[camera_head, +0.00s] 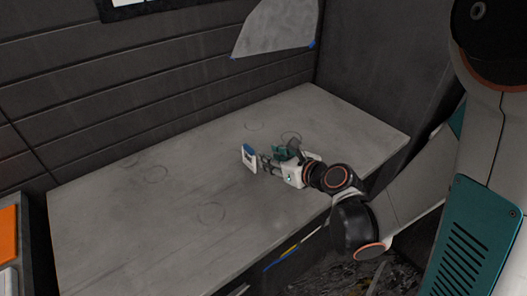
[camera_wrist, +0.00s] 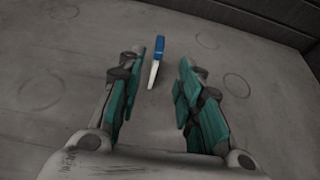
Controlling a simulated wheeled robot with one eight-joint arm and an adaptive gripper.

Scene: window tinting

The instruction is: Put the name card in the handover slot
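The name card appears to be the small white card with a blue top and dark print (camera_head: 249,158), upright on the grey worktop. The wrist view shows it nearly edge-on, its blue part (camera_wrist: 159,44) uppermost and a white strip below. My gripper (camera_head: 268,160) is low over the worktop, just right of the card. In the wrist view my gripper (camera_wrist: 162,68) is open, its teal fingers on either side of the card's line with clear gaps. Neither finger visibly touches it. I cannot pick out the handover slot in either view.
The worktop (camera_head: 110,220) is mostly bare, with faint ring marks. A dark panelled wall runs behind it, with a grey sheet with blue corners (camera_head: 278,28) on it. An orange item (camera_head: 8,235) sits at the far left. Colored strips (camera_head: 292,250) show below the front edge.

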